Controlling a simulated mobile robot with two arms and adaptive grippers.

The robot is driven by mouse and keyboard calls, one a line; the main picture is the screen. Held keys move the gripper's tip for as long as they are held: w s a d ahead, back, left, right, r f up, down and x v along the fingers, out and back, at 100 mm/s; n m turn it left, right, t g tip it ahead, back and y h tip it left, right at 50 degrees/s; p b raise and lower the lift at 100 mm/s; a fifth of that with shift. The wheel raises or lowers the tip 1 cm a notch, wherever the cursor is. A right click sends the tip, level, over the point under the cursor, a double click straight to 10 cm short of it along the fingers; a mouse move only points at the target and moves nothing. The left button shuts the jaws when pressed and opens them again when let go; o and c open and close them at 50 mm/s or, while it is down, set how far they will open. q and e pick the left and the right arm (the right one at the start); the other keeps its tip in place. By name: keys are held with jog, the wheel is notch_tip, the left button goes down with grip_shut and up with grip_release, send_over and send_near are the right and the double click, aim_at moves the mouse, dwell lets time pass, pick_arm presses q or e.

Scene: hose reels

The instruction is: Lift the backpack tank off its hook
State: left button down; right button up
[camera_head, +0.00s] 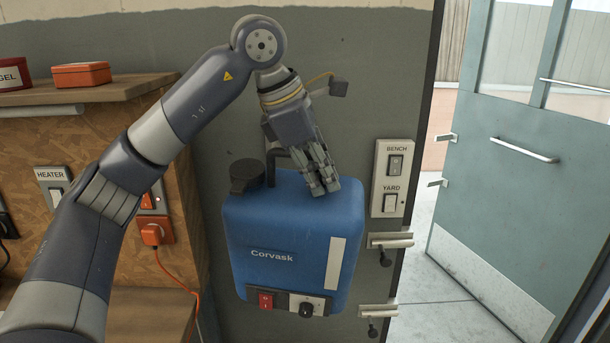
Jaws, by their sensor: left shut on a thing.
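The backpack tank (290,235) is a blue box labelled Corvask, with a dark cap at its top left and a dark handle (271,168) on top. It hangs in front of the grey-green wall, tilted slightly. My left gripper (322,180) comes down from above and is shut on the tank at its top, by the handle. The fingers cover part of the handle, so the exact grip is hidden. I cannot make out the hook, so I cannot tell whether the tank still touches it. My right gripper is out of view.
A switch panel marked BENCH and YARD (392,178) is close to the tank's right. Door latch fittings (390,240) sit below it. An open door (520,160) stands at the right. A wooden shelf (105,92) holds a red box (81,75) at the left.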

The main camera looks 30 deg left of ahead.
pick_arm(q)
jog(key=d, duration=0.1)
jog(key=s+d, duration=0.2)
jog(key=shift+d+r+b, duration=0.25)
jog(key=shift+r+b, duration=0.15)
jog(key=shift+s+d+r, duration=0.15)
jog(key=shift+s+d, duration=0.05)
jog(key=shift+d, duration=0.2)
jog(key=shift+r+p, duration=1)
jog(key=shift+r, duration=0.15)
jog(key=shift+s+d, duration=0.1)
jog(key=s+d+b, duration=0.2)
jog(key=s+d, duration=0.4)
jog(key=s, duration=0.5)
jog(key=shift+d+b, duration=0.3)
jog(key=shift+d, duration=0.05)
dwell(0.6)
